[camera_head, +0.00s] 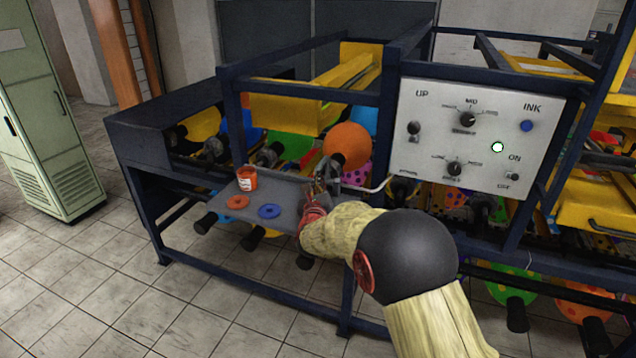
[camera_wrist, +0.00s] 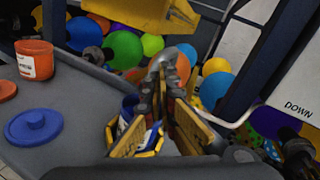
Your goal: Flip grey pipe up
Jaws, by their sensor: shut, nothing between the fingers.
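My gripper (camera_head: 318,190) is at the right end of the grey tray, beside the machine frame. In the wrist view its fingers (camera_wrist: 171,82) come together at the tips, with nothing seen held between them. A grey, curved pipe-like piece (camera_wrist: 178,52) shows just beyond the fingertips. The fingers hide its lower part, and I cannot tell whether they touch it. In the head view a grey piece (camera_head: 328,172) shows under the orange balloon, close to my gripper; its outline is small and partly covered.
The grey tray (camera_head: 205,202) holds an orange jar (camera_head: 247,179), an orange lid (camera_head: 237,202) and a blue lid (camera_head: 269,211). A control panel (camera_head: 475,135) is to the right. A blue frame post (camera_wrist: 240,65) and a white cable (camera_wrist: 225,122) are close on the right. Balloons fill the machine behind.

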